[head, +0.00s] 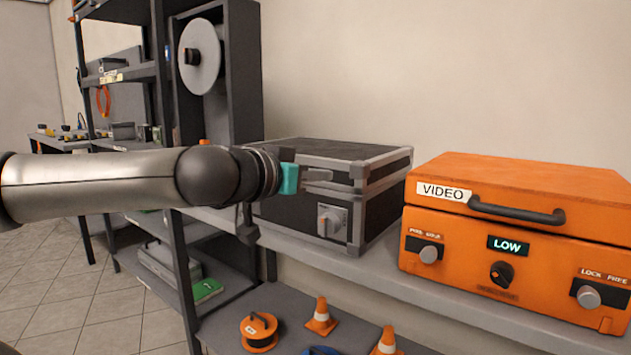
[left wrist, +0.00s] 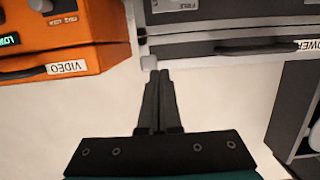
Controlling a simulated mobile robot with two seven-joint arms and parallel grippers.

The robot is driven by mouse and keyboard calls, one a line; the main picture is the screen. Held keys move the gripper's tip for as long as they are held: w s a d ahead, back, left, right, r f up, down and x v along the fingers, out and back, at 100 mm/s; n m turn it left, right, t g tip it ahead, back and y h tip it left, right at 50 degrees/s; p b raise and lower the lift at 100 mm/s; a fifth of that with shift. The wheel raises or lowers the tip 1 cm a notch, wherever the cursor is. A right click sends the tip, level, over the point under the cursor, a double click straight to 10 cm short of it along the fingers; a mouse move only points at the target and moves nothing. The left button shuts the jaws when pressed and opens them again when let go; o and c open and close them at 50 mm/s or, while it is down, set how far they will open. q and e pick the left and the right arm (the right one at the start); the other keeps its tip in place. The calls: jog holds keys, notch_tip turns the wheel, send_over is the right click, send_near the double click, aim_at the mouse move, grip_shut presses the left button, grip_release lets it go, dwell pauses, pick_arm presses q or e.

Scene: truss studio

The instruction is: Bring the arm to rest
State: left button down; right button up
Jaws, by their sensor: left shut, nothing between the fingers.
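My left arm comes in from the left in the head view. Its gripper (head: 318,174) is at the front of the black case with grey metal edges (head: 290,205). The gripper is shut with nothing held, and its fingers also show together in the left wrist view (left wrist: 160,100). In that view the fingertips are close to a corner of the black case (left wrist: 220,30); I cannot tell if they touch it. My right gripper is not in view.
An orange case (head: 520,220) labelled VIDEO, with a handle, knobs and a LOW display, stands to the right on the grey shelf (head: 375,270). Below are small orange cones (head: 321,318) and an orange reel (head: 259,332). A dark rack (head: 180,270) stands behind my arm.

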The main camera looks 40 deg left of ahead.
pick_arm(q)
jog(key=shift+s+f, duration=0.25)
jog(key=shift+s, duration=0.05)
